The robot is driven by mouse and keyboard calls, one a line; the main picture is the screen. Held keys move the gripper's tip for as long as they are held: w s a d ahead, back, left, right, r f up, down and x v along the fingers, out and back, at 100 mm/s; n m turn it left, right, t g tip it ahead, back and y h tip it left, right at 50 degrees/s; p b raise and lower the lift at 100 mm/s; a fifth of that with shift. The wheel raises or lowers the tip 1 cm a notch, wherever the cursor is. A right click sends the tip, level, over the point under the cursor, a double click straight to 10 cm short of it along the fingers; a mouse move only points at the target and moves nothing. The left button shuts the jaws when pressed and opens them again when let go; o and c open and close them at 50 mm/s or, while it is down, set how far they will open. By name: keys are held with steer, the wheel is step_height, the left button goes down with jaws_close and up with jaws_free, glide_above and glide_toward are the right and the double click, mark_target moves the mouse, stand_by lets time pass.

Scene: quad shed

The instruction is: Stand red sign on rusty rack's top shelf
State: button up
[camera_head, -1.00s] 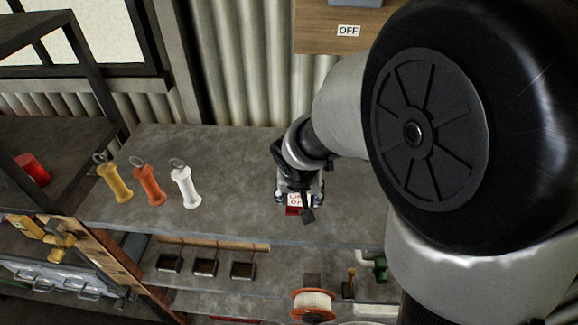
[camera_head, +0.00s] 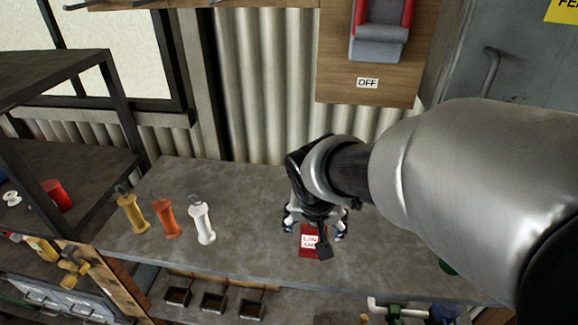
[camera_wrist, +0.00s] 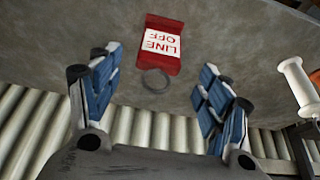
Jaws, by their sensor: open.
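The red sign (camera_head: 309,241) has a white label reading "LINE OFF" and rests on the grey bench top near its front edge. My gripper (camera_head: 316,228) is open and empty close to the sign. In the wrist view the blue-padded fingers (camera_wrist: 160,70) are spread wide, with the sign beyond the gap between them. A dark, brownish shelf unit, apparently the rusty rack (camera_head: 50,66), stands at the left; its top shelf looks bare where visible.
Yellow (camera_head: 132,213), orange (camera_head: 165,219) and white (camera_head: 202,222) ringed handles stand on the bench left of my gripper. A red can (camera_head: 56,195) is on the rack's lower shelf. A wooden panel (camera_head: 340,88) marked OFF hangs behind. The bench between the white handle and gripper is clear.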

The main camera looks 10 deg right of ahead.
steer(key=s+r+n, duration=0.1)
steer(key=s+r, duration=0.2)
steer(key=s, duration=0.6)
steer(key=s+d+r+n+y, duration=0.1)
steer(key=s+r+n, duration=0.1)
steer(key=s, duration=0.7)
steer(key=shift+r+n, duration=0.3)
steer(key=shift+r, duration=0.2)
steer(key=shift+d, duration=0.1)
step_height(320, 180, down, 21)
steer(key=b, duration=2.1)
